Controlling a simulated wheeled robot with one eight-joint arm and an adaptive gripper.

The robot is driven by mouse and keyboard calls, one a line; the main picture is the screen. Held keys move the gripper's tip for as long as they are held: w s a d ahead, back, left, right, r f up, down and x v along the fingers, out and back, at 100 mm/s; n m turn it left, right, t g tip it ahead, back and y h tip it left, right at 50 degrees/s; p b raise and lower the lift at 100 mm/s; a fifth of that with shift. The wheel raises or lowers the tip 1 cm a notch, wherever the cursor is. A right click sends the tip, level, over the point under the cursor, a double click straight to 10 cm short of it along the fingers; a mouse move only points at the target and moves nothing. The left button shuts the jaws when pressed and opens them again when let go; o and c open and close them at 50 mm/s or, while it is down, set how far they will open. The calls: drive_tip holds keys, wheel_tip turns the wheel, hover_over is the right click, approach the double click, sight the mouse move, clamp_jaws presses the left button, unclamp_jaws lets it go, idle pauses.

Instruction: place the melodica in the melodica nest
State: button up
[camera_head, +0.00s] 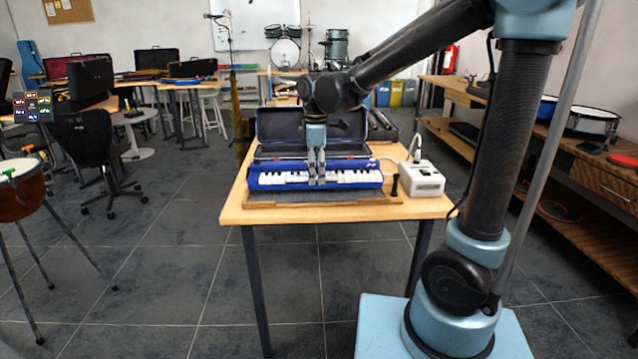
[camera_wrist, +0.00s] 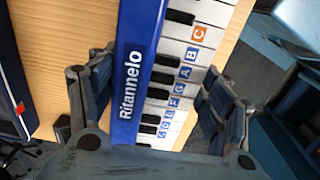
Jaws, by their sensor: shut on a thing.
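The melodica (camera_head: 268,179) is blue with white and black keys. In the head view it lies level across the table, in front of an open dark blue case (camera_head: 286,125). My gripper (camera_head: 317,182) comes down from above and is shut across its middle. In the wrist view the melodica (camera_wrist: 128,75) shows its "Ritannelo" lettering and letter stickers on the keys, with my gripper's fingers (camera_wrist: 155,100) on either side.
A dark mat with a wooden edge (camera_head: 300,203) lies at the front of the wooden table (camera_head: 430,208). A white box with a cable (camera_head: 421,180) stands close to the melodica's right end. Shelves (camera_head: 600,175) line the right wall. A black chair (camera_head: 88,140) stands left.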

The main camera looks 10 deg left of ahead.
drive_tip(key=shift+f, duration=1.8)
drive_tip(key=o, duration=1.7)
drive_tip(key=shift+f, duration=0.15)
wheel_tip(320, 180, up, 17)
drive_tip(key=shift+r, duration=0.15)
